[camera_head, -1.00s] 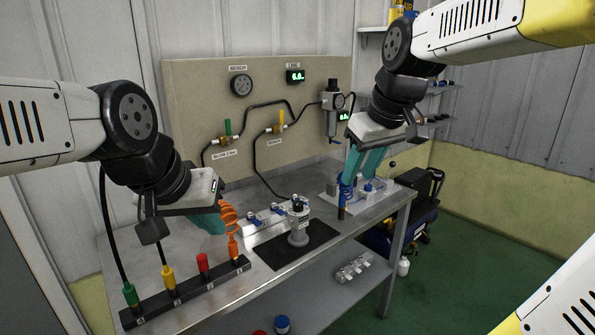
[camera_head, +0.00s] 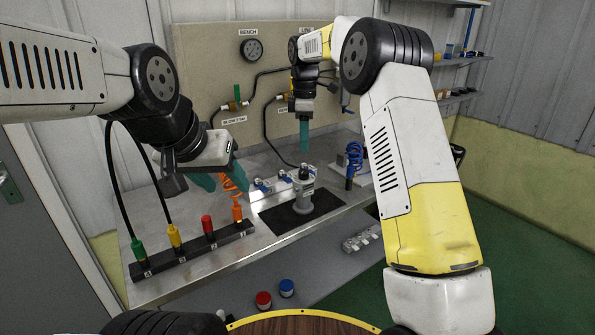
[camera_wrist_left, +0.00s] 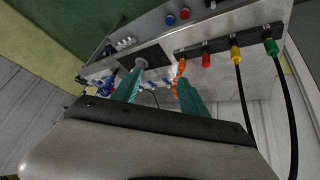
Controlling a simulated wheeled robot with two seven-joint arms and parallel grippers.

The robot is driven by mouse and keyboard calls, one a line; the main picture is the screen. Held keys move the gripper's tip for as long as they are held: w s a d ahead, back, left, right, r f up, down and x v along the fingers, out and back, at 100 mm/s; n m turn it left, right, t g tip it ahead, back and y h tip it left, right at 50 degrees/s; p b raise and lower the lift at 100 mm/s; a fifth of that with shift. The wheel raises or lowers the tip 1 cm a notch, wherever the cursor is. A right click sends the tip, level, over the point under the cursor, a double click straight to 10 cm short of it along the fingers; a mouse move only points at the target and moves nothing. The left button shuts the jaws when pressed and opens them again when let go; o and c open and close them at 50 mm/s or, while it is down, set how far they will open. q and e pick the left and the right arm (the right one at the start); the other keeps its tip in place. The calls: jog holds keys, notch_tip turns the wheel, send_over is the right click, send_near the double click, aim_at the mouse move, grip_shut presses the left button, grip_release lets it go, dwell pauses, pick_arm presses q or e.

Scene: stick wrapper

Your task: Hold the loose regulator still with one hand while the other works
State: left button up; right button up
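The loose regulator (camera_head: 303,195), a grey upright body with a round base, stands on a black mat (camera_head: 275,217) on the bench. It also shows in the left wrist view (camera_wrist_left: 139,64), partly behind a fingertip. My right gripper (camera_head: 304,148) points down above and behind the regulator. Its fingers overlap edge-on, so their opening is hidden.
A black rack (camera_head: 190,262) with green, yellow, red and orange fittings lies along the bench's left front. Blue-handled valves (camera_head: 263,186) sit behind the mat. A blue coiled hose (camera_head: 354,160) stands to the right. A gauge board (camera_head: 210,60) backs the bench.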

pick_arm(q)
jog(key=shift+o, duration=1)
jog(key=w+f+m, duration=0.1)
jog(key=w+f, duration=0.2)
jog(key=w, duration=0.6)
jog(key=shift+f+y, duration=0.3)
jog(key=shift+f, duration=0.05)
jog(key=m+t+h, duration=0.4)
jog(key=m+h, duration=0.1)
send_near(300, 200)
jog(key=x, duration=0.3)
jog(key=shift+w+a+f, duration=0.2)
jog(key=shift+w+f, duration=0.15)
jog(key=shift+w+d+f+n+t+h, duration=0.3)
jog(key=shift+d+f+n+t+h, duration=0.1)
jog(key=shift+d+f, duration=0.05)
jog(key=x, duration=0.7)
jog(key=shift+w+d, duration=0.15)
jog(key=shift+w, duration=0.1)
